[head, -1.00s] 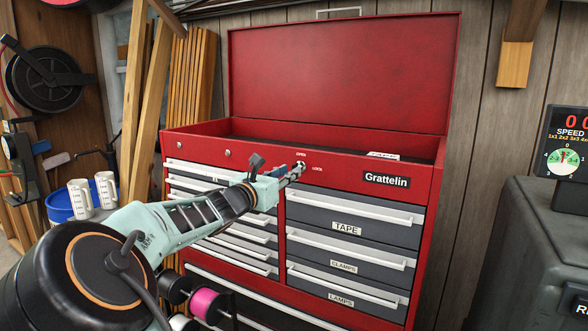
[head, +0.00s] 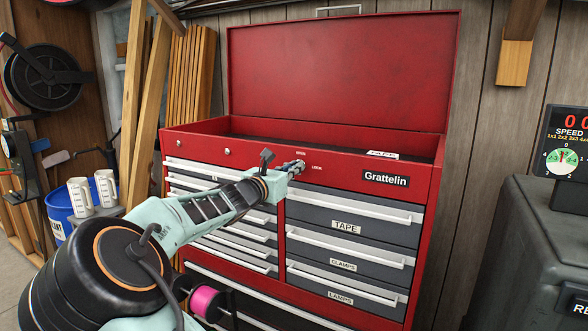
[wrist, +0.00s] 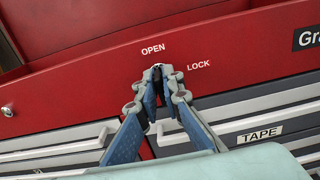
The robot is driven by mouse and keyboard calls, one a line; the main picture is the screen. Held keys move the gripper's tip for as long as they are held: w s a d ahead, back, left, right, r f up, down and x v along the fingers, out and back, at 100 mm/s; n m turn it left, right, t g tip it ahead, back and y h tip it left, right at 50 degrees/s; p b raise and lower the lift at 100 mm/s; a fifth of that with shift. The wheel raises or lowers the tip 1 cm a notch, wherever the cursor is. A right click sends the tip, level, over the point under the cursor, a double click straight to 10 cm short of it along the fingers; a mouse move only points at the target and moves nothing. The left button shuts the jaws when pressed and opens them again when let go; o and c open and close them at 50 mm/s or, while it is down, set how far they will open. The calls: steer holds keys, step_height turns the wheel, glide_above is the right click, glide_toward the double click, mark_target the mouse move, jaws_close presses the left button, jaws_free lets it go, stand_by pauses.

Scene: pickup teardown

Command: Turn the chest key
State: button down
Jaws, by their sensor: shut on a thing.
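The red tool chest (head: 345,177) stands ahead with its top lid (head: 340,75) raised. Its front panel carries the marks OPEN (wrist: 153,49) and LOCK (wrist: 199,65). My gripper (wrist: 158,72) is at the lock between and just below these marks. Its two fingers are shut on the chest key, which they mostly hide; only a small pale rounded edge (wrist: 163,67) shows between the tips. In the head view my gripper (head: 299,166) reaches the panel from the left, and the key is hidden there. I cannot tell the key's angle.
Drawers labelled TAPE (head: 346,228), CLAMPS and LAMPS lie below the panel, all shut. Pink spool (head: 205,301) sits low beside my arm. A dark grey cabinet (head: 530,260) stands at right; measuring cups (head: 80,196) and a blue bucket are at left.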

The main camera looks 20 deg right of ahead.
steer(key=shift+f+b, duration=0.15)
steer(key=shift+b, duration=0.25)
steer(key=shift+f+m+b, duration=0.1)
steer(key=shift+m+b, duration=0.6)
steer(key=shift+b, duration=0.1)
steer(key=m+b, duration=0.2)
steer(key=b, duration=0.1)
steer(key=shift+f+b, duration=0.15)
steer(key=shift+b, duration=0.2)
steer(key=m+b, duration=1.4)
steer(key=b, duration=0.3)
steer(key=shift+s+d+b, duration=0.1)
steer(key=shift+s+b, duration=0.05)
steer(key=shift+b, duration=0.2)
steer(key=shift+m, duration=0.4)
steer(key=shift+r, duration=0.2)
steer(key=c, duration=2.2)
jaws_free()
